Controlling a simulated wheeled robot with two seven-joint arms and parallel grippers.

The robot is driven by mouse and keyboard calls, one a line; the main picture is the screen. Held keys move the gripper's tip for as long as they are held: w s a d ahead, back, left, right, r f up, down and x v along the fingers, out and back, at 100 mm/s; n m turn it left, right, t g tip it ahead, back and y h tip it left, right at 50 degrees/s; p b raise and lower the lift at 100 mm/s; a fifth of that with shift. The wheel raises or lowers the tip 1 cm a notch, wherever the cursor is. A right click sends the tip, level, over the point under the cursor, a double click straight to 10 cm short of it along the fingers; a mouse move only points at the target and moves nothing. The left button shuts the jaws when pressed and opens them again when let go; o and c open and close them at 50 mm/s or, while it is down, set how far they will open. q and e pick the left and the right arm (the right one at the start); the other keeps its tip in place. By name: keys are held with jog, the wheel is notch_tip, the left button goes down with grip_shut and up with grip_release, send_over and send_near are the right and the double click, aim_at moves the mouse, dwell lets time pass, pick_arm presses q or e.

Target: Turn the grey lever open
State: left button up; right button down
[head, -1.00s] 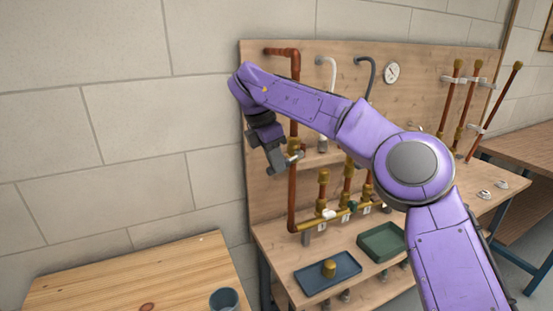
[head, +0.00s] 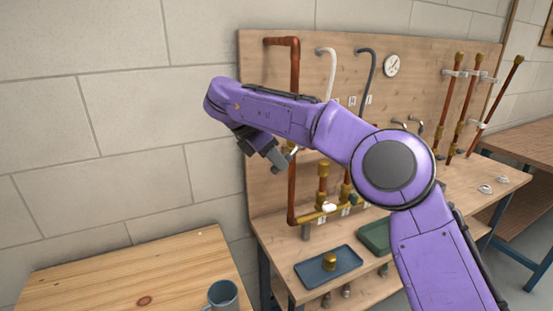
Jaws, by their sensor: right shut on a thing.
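The grey lever is mostly hidden; a small pale metal piece (head: 292,151) shows at the tall copper pipe (head: 294,190) on the left of the wooden board, and I cannot tell its angle. My right gripper (head: 282,161) is at this piece, its fingers pointing down and to the right, and is shut on what looks like the lever. My purple right arm crosses in front of the board and hides the valve body behind it. My left gripper is not in view.
Below stand a brass manifold (head: 318,217) with short copper risers, a blue tray (head: 312,273) holding a brass fitting (head: 330,262), and a green tray (head: 374,236). A mug (head: 222,295) stands on the wooden table (head: 120,275) at lower left. A gauge (head: 392,66) hangs on the board.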

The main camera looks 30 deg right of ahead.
jog(key=c, duration=1.1)
grip_release()
jog(key=p+v, duration=0.3)
jog(key=v, duration=0.7)
jog(key=shift+a+r+p, duration=0.1)
jog(key=shift+r+p, duration=0.05)
jog(key=shift+p, duration=0.25)
